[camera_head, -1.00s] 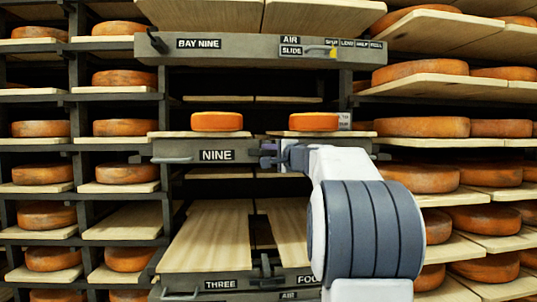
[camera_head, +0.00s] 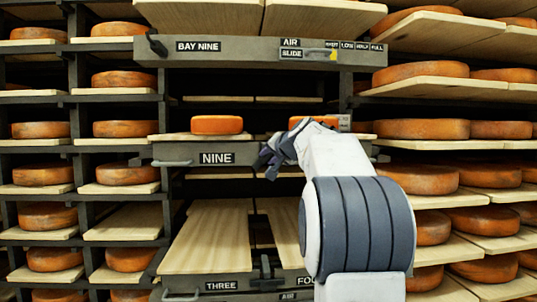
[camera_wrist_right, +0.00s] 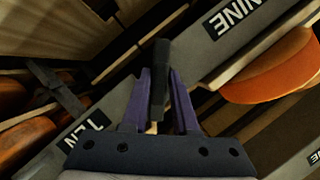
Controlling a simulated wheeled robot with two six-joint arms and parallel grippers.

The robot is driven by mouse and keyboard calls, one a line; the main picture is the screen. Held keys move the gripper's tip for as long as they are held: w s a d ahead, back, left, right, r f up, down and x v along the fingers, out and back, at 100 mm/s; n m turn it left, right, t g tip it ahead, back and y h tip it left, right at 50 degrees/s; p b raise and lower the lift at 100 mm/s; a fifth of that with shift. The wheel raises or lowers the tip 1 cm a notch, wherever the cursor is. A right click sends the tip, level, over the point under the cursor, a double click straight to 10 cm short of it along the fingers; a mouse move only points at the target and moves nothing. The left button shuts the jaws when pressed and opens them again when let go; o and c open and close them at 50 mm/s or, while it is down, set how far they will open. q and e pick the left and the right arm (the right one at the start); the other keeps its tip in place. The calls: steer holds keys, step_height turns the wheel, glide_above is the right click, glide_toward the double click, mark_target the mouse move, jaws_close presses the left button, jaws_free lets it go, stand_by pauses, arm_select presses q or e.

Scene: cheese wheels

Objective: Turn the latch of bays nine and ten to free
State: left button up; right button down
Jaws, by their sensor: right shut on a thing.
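The latch (camera_wrist_right: 160,75) shows in the right wrist view as a dark bar between the two purple fingers of my right gripper (camera_wrist_right: 161,100), which is shut on it. The bar lies along the fingers, between the label NINE (camera_wrist_right: 238,18) and the label TEN (camera_wrist_right: 85,127). In the head view, my right gripper (camera_head: 270,163) is at the shelf front, right of the NINE label (camera_head: 216,158), with its wrist tilted. There the gripper and arm hide the latch and the TEN label. My left gripper is not in view.
Orange cheese wheels sit on the boards of bay nine (camera_head: 217,125) and, partly hidden, bay ten (camera_head: 314,124). The BAY NINE beam (camera_head: 257,49) juts out above. Lower boards (camera_head: 210,235) lie empty above the label THREE (camera_head: 221,285). Racks of cheeses stand on both sides.

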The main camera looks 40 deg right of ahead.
steer(key=n+g+h+p, duration=0.1)
steer(key=n, duration=0.1)
steer(key=n+p, duration=0.1)
steer(key=shift+r+n+g+h, duration=0.1)
steer(key=shift+n+g+h, duration=0.3)
steer(key=shift+n+g+h+p, duration=0.4)
steer(key=shift+n+g+h, duration=0.15)
steer(key=shift+n, duration=0.45)
steer(key=c, duration=0.8)
jaws_free()
steer(key=shift+o, duration=0.2)
